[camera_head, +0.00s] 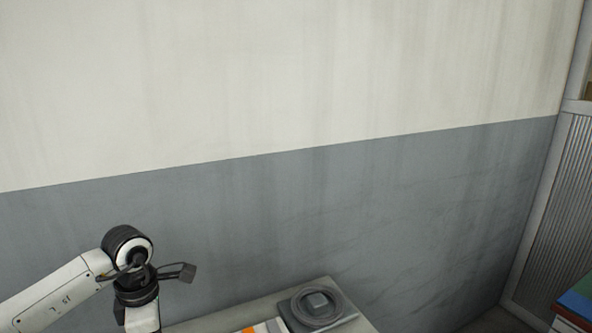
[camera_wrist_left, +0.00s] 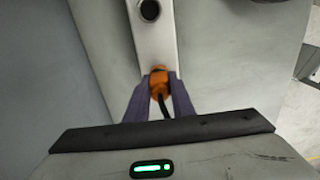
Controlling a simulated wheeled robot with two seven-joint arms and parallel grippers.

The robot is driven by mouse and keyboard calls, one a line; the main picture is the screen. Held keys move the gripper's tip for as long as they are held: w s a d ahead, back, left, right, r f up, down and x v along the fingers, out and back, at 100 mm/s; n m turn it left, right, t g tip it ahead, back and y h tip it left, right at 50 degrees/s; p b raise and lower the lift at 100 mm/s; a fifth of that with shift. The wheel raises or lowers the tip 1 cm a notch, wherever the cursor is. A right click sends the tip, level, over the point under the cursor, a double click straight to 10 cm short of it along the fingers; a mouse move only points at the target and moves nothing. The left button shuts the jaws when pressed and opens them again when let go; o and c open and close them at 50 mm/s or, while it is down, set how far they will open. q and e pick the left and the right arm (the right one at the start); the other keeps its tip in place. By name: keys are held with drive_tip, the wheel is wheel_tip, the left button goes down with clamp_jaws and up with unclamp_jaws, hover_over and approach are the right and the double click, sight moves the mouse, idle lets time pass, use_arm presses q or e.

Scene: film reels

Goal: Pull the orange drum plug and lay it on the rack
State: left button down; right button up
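The orange drum plug (camera_wrist_left: 159,82) shows in the left wrist view, with a dark cable running back from it. My left gripper (camera_wrist_left: 160,79) has one finger on each side of the plug, and both appear to touch it. The plug lies over a pale bar (camera_wrist_left: 154,45); I cannot tell whether it is seated in it. My right gripper is in neither view. I cannot identify the rack.
A grey table (camera_head: 196,323) stands at the bottom of the head view by a two-tone wall. A dark coiled or ring-shaped item (camera_head: 316,306) lies on it, beside small orange and white pieces (camera_head: 262,327). A ribbed grey panel (camera_head: 560,215) stands at right.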

use_arm(q)
drive_tip(key=shift+r+p, duration=0.5)
drive_tip(key=shift+r, duration=0.2)
drive_tip(key=shift+r+p, duration=1.45)
drive_tip(key=shift+r, duration=0.9)
drive_tip(key=shift+r+p, duration=0.55)
drive_tip(key=shift+r, duration=0.35)
